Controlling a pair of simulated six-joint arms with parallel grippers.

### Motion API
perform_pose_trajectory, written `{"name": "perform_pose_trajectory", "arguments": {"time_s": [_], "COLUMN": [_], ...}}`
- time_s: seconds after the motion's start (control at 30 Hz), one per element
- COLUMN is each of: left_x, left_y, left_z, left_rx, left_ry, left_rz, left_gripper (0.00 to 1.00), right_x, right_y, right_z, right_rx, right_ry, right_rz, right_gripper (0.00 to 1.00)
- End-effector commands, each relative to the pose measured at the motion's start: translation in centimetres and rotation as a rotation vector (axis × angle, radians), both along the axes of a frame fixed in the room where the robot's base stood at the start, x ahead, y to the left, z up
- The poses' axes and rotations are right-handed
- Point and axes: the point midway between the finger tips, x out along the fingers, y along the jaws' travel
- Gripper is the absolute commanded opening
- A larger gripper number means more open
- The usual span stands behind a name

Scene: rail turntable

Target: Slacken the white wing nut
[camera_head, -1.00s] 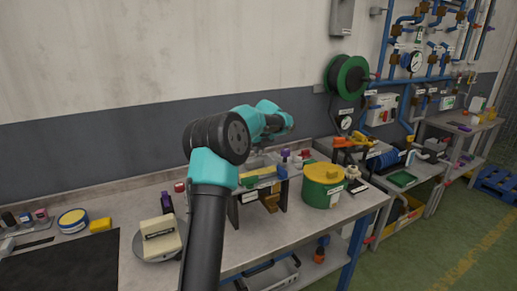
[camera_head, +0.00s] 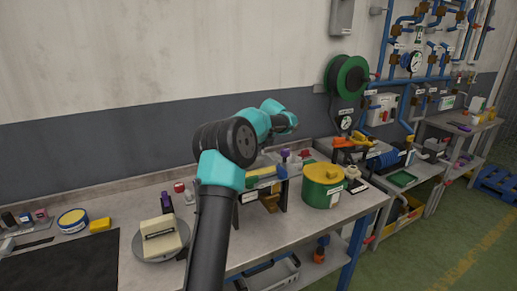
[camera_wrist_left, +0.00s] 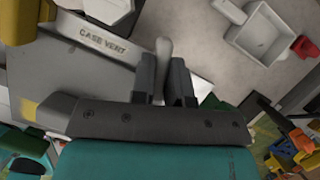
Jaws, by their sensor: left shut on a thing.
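In the left wrist view, a pale, narrow upright piece (camera_wrist_left: 163,50), which looks like a wing of the white wing nut, stands between the two dark fingers of my left gripper (camera_wrist_left: 165,88). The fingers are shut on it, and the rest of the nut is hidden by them. Beside it is a grey body (camera_wrist_left: 85,72) with a label reading "CASE VENT" (camera_wrist_left: 103,40). In the head view, my left arm reaches over the bench to the grey stand (camera_head: 248,215). Its fingers and the nut cannot be made out there. My right gripper is in neither view.
A green drum with a yellow lid (camera_head: 322,190) stands right of the stand. A plate with a cream block (camera_head: 161,240) and a dark mat (camera_head: 65,268) are to the left. A pale tray (camera_wrist_left: 262,35) lies near the gripper. Bare bench top shows in front.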

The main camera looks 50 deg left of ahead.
Motion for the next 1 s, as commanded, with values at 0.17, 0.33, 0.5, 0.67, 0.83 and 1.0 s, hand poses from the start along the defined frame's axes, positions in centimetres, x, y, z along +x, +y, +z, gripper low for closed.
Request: {"name": "perform_pose_trajectory", "arguments": {"time_s": [0.17,0.33,0.5,0.67,0.83,1.0], "left_x": [0.14,0.19,0.24,0.30,0.30,0.32], "left_y": [0.04,0.04,0.08,0.11,0.18,0.21], "left_z": [-0.01,-0.02,-0.04,-0.09,-0.06,-0.07], "left_rx": [0.001,0.001,0.002,0.001,0.001,0.001], "left_ry": [0.000,0.001,0.001,0.000,0.000,0.000], "left_rz": [0.165,0.328,0.490,0.643,0.802,0.934], "left_gripper": [0.00,0.00,0.00,0.00,0.00,0.00], "right_x": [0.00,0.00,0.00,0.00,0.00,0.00], "right_y": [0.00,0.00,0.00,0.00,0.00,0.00], "right_z": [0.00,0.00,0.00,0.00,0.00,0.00], "right_rx": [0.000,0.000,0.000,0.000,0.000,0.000], "right_ry": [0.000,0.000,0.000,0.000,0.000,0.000], "right_rz": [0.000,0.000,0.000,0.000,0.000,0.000], "right_gripper": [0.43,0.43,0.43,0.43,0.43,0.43]}}
